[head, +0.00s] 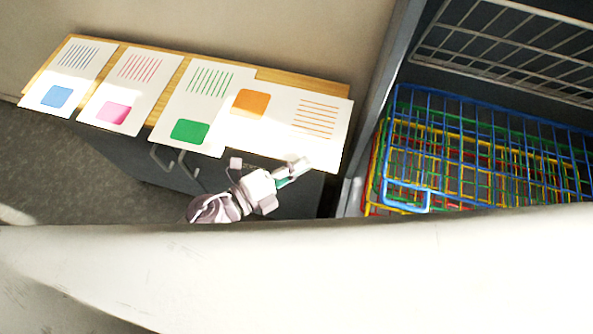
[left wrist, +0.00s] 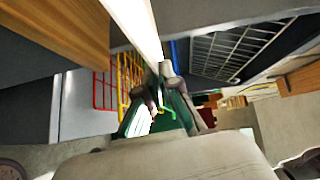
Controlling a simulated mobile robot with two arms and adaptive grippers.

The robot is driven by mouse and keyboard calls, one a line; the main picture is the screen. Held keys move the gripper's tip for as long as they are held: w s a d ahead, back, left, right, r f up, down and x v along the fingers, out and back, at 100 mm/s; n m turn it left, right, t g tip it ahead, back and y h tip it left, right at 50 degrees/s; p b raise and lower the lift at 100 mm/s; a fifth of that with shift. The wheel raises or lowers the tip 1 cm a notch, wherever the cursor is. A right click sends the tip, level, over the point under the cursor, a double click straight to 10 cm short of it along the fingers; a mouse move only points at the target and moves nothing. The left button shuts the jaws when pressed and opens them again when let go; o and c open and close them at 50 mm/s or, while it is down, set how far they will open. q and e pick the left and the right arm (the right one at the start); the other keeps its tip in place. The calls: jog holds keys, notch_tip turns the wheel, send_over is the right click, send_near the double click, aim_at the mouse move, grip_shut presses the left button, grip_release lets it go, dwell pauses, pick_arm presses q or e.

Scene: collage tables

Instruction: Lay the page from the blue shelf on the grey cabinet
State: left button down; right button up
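The grey cabinet (head: 215,180) has a wooden top (head: 300,82). A page with an orange square and orange lines (head: 280,112) lies at its right end, turned relative to the other pages and sticking out past the front edge. Whether it rests fully on the wood is unclear. My left gripper (head: 298,170) is at its front edge, one finger overlapping the page. In the left wrist view, a white sheet edge (left wrist: 138,22) runs down to the fingertips (left wrist: 158,80); whether they pinch it is unclear. The blue shelf (head: 480,112), a wire rack, shows no page. My right gripper is out of view.
Pages with a blue (head: 57,96), a pink (head: 115,112) and a green square (head: 190,131) lie side by side on the cabinet top. Green, yellow and red wire racks sit under the blue one. A grey upright panel (head: 385,75) stands between cabinet and racks.

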pick_arm(q)
jog(key=w+d+f+b, duration=0.1)
jog(key=w+f+b, duration=0.3)
jog(key=f, duration=0.3)
jog(key=shift+w+d+b, duration=0.2)
jog(key=shift+b, duration=0.45)
jog(key=c, duration=1.8)
grip_release()
jog(key=shift+c, duration=0.2)
jog(key=o, duration=0.6)
jog(key=shift+c, duration=0.2)
